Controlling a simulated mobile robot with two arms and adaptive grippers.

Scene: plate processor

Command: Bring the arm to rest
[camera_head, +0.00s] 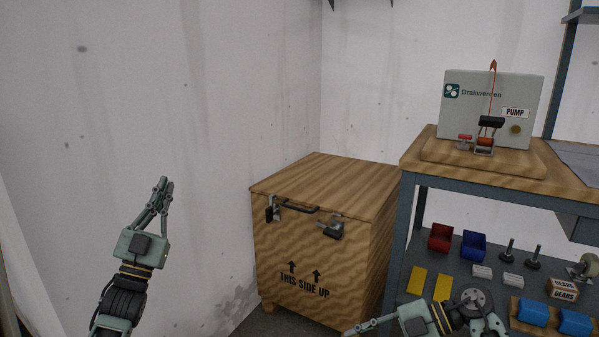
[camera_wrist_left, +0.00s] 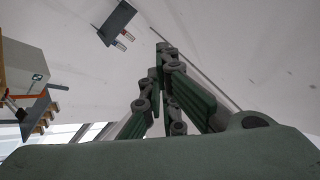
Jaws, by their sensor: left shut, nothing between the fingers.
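My left gripper (camera_head: 163,184) is raised at the left of the head view, in front of the bare wall, with its fingers pointing up. It is shut and empty. In the left wrist view its fingers (camera_wrist_left: 163,48) meet at the tips with nothing between them. My right gripper (camera_head: 350,331) is at the bottom edge of the head view, pointing left in front of the wooden crate. Its fingers look close together, but the lower part is cut off by the frame, so its state is unclear.
A closed wooden crate (camera_head: 345,262) with metal latches stands in the corner. At the right a workbench (camera_head: 432,133) carries a pump unit (camera_head: 480,115). Its lower shelf (camera_head: 425,250) holds red and blue bins, yellow pieces and wheels. The space around my left gripper is clear.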

